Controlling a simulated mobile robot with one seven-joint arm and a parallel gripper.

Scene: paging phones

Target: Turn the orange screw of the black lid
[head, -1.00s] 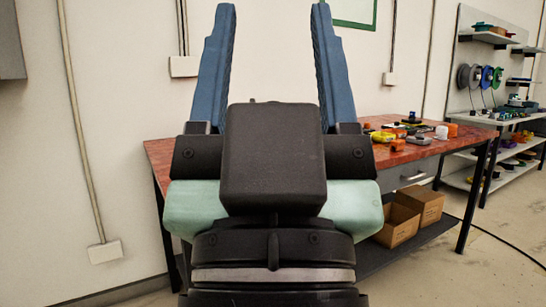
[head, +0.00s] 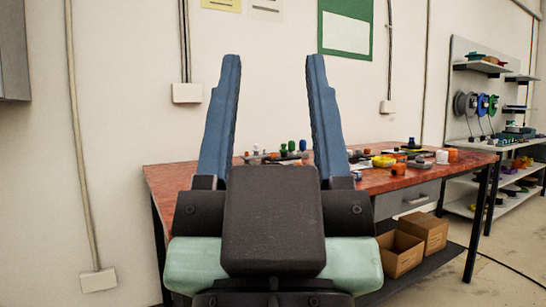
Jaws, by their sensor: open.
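My gripper (head: 274,75) fills the middle of the head view. Several small items lie on the bench. I cannot make out a black lid or an orange screw among them. An orange item (head: 398,169) lies near the bench's front edge, but it is too small to identify.
Dark and colored small parts (head: 290,148) stand at the back of the bench. Two cardboard boxes (head: 401,254) sit on its lower shelf. A shelving rack (head: 490,120) with spools stands at the right. Open floor lies at the front right.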

